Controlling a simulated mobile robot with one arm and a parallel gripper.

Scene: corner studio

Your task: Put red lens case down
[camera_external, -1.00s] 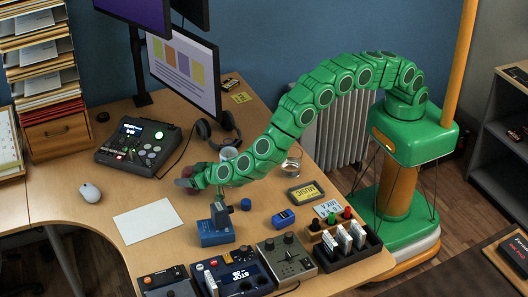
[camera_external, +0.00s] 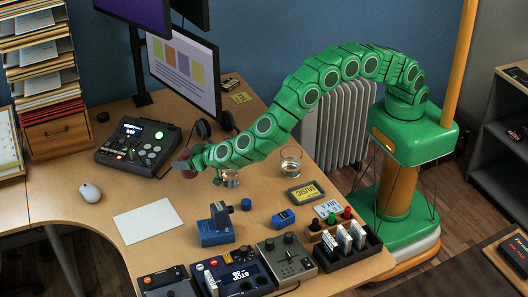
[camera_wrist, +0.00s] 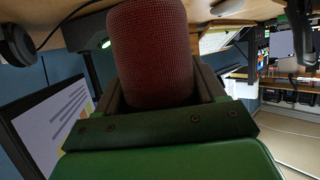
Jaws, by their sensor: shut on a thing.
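The red lens case (camera_wrist: 150,52) is a dark red, rounded cylinder with a textured surface. It fills the upper middle of the wrist view, between the fingers of my gripper (camera_wrist: 155,92). In the external view, the case (camera_external: 184,155) shows as a small dark red patch at the end of my arm. There, my gripper (camera_external: 181,163) is shut on it and holds it above the desk (camera_external: 85,205), right of the control console. The exact height of the case above the desk is hard to tell.
The control console (camera_external: 137,143) is left of my gripper. Headphones (camera_external: 203,128) lie behind it, partly covered by my arm.

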